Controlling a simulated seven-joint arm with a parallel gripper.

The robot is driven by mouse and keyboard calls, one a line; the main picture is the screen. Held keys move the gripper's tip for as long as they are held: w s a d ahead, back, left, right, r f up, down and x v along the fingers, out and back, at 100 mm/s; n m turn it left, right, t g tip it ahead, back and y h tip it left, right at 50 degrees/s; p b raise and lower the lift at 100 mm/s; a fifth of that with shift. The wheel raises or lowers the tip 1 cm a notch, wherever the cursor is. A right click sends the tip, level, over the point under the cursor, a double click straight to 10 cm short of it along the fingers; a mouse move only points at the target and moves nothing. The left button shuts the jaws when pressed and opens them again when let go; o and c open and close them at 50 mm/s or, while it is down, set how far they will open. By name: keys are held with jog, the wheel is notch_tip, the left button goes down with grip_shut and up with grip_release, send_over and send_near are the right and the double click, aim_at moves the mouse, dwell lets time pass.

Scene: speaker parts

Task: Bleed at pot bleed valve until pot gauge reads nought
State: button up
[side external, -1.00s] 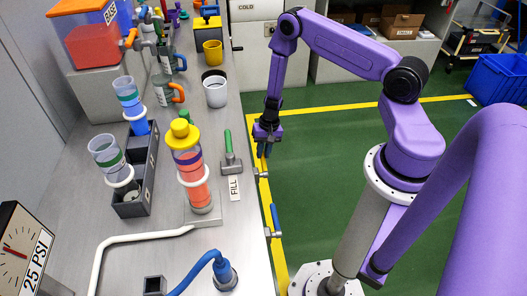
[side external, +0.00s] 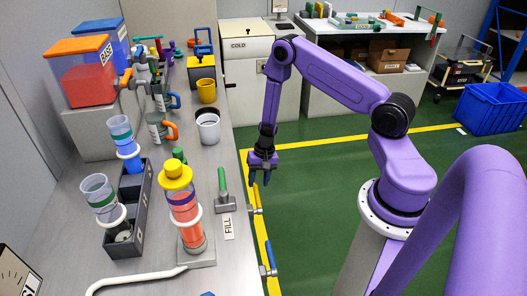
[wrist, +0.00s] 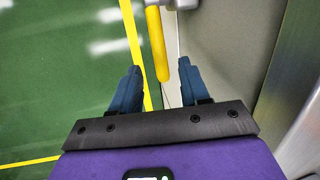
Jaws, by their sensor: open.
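My gripper (side external: 262,181) is open and empty beside the bench's right edge. In the wrist view the fingers of my gripper (wrist: 160,66) point at a yellow lever (wrist: 157,45), whose lower end lies between the fingertip lines with gaps at both sides. Contact cannot be told. A blue lever (side external: 270,255) is farther along the same edge. A clear cylinder with red contents and a yellow cap (side external: 184,205) stands on the bench near the FILL label (side external: 229,227).
The metal bench (side external: 70,225) carries a grey rack (side external: 112,238), a green-handled tool (side external: 224,190), a white cup (side external: 208,127) and a white hose (side external: 135,279). The green floor (side external: 320,185) right of the bench is clear up to my arm.

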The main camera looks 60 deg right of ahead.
aim_at(256, 190)
jog(key=v, duration=1.4)
jog(key=shift+a, duration=0.1)
jog(key=w+d+f+g+y, duration=0.2)
jog(key=w+d+f, duration=0.1)
jog(key=w, duration=0.1)
jog(key=x, duration=1.7)
jog(key=shift+s+r, duration=0.1)
jog(key=shift+s, duration=0.3)
jog(key=shift+a, duration=0.1)
grip_shut()
